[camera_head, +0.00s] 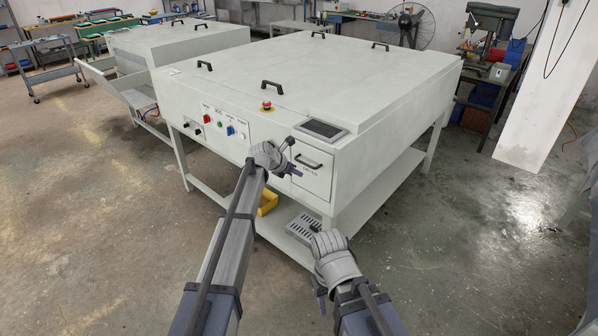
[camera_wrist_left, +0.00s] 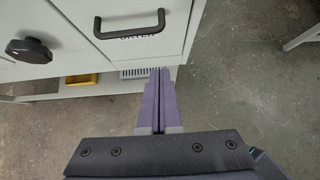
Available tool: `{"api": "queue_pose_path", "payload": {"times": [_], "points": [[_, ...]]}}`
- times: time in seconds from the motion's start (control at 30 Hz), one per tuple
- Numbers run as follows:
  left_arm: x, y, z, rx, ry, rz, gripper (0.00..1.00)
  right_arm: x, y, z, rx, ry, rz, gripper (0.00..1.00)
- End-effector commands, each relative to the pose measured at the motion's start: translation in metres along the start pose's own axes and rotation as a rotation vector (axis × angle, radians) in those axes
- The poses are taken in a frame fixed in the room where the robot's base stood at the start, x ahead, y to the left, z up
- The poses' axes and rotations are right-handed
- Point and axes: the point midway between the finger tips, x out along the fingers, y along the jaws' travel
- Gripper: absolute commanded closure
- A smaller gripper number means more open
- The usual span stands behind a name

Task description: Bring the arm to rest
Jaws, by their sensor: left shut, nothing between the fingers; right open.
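My left gripper (camera_head: 292,171) is in front of the plate processor's front panel, close to the drawer at its right corner. In the left wrist view its two purple fingers (camera_wrist_left: 160,78) are together with nothing between them. My right gripper (camera_head: 319,290) is lower and nearer, in front of the machine's lower shelf. It is open; its fingers are small and partly hidden by the wrist. The large white plate processor (camera_head: 350,75) stands ahead. The left wrist hides part of its front panel.
The drawer (camera_head: 305,178) has a black handle (camera_wrist_left: 130,32); a black knob (camera_wrist_left: 29,50) is left of it. A red emergency button (camera_head: 267,105) and a dark screen (camera_head: 320,129) sit above. A yellow bin (camera_head: 268,203) is below. The floor on the right is clear.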

Motion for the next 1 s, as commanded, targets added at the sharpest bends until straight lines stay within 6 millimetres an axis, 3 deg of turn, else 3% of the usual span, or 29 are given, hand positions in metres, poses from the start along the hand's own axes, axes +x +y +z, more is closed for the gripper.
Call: {"api": "queue_pose_path", "payload": {"times": [0.13, 0.27, 0.4, 0.6, 0.8, 1.0], "points": [[-0.003, -0.013, -0.007, 0.065, 0.018, -0.009, 1.00, 0.000, 0.000, 0.000, 0.000, 0.000, 0.000, 0.50], [-0.015, -0.055, -0.036, 0.327, 0.090, -0.050, 1.00, 0.000, 0.000, 0.000, 0.000, 0.000, 0.000, 0.50], [-0.038, -0.115, -0.083, 0.761, 0.196, -0.147, 1.00, 0.000, 0.000, 0.000, 0.000, 0.000, 0.000, 0.50], [-0.081, -0.184, -0.153, 1.378, 0.313, -0.356, 1.00, 0.000, 0.000, 0.000, 0.000, 0.000, 0.000, 0.50], [-0.135, -0.237, -0.223, 1.948, 0.369, -0.648, 1.00, 0.000, 0.000, 0.000, 0.000, 0.000, 0.000, 0.50], [-0.183, -0.267, -0.276, 2.364, 0.350, -0.958, 1.00, 0.000, 0.000, 0.000, 0.000, 0.000, 0.000, 0.50]]}}
